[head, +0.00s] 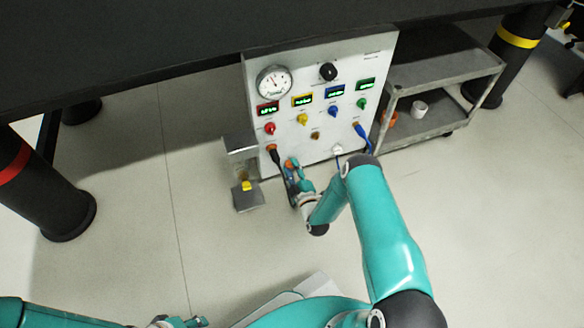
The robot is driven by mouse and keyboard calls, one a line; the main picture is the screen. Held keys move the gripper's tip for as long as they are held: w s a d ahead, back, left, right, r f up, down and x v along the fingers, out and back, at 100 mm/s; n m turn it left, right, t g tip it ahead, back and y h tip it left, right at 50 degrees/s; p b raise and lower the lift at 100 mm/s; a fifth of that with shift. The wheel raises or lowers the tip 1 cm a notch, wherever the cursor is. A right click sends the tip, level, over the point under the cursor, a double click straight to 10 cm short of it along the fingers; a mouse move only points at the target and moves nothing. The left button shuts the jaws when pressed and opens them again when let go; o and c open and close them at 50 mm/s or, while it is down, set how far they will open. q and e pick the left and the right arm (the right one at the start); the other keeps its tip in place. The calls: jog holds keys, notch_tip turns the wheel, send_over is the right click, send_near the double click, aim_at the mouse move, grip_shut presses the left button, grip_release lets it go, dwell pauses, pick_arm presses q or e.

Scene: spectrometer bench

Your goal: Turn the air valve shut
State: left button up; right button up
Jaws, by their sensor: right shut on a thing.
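A pale upright panel (345,110) stands under the dark tabletop. It carries a round gauge (274,81), a black knob (328,71) and several coloured knobs below small lit displays. My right gripper (292,172) is at the panel's lower left. It is shut on a small orange part there, which I take to be the air valve (291,162). The gripper hides much of it, so its turn angle cannot be read. My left gripper (184,322) is at the bottom edge, far from the panel; its fingers are too small and cut off to judge.
A grey stand with a yellow piece (246,185) is just left of my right gripper. Black and blue cables (362,136) plug into the panel. A grey shelf cart (440,75) with a white cup stands right. Dark table legs flank the scene; the front floor is clear.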

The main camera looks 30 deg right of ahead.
jog(key=shift+a+f+n+p, duration=0.15)
jog(key=shift+n+p, duration=0.2)
jog(key=shift+n, duration=1.3)
jog(key=shift+a+f+n+p, duration=0.1)
jog(key=shift+n+p, duration=0.2)
jog(key=shift+n, duration=1.35)
jog(key=o, duration=0.9)
jog(key=shift+o, duration=1.3)
jog(key=shift+d+r, duration=0.1)
jog(key=shift+d, duration=0.05)
